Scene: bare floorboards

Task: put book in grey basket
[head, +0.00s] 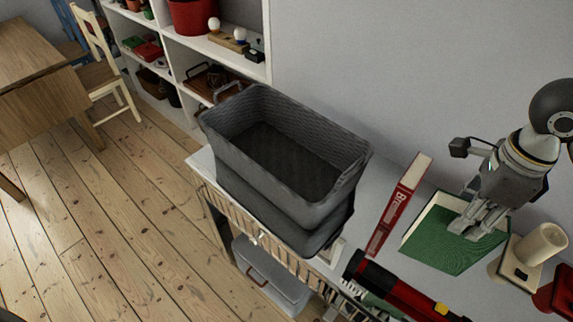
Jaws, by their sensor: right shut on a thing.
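The grey basket (227,152) stands on a white table or bench against the wall, open at the top and empty as far as I see. A green book (440,246) with pale page edges is at the right. My right gripper (476,222) reaches down from the upper right and is shut on the green book; whether the book still touches the surface is unclear. A red and white book (397,205) stands between the basket and the green book. My left gripper is not in view.
A black and red object (390,288) lies in front of the books. A cream cylindrical object (541,243) is close to the right of the green book. White shelves (180,45) stand behind left; a grey bin (268,275) is below the basket.

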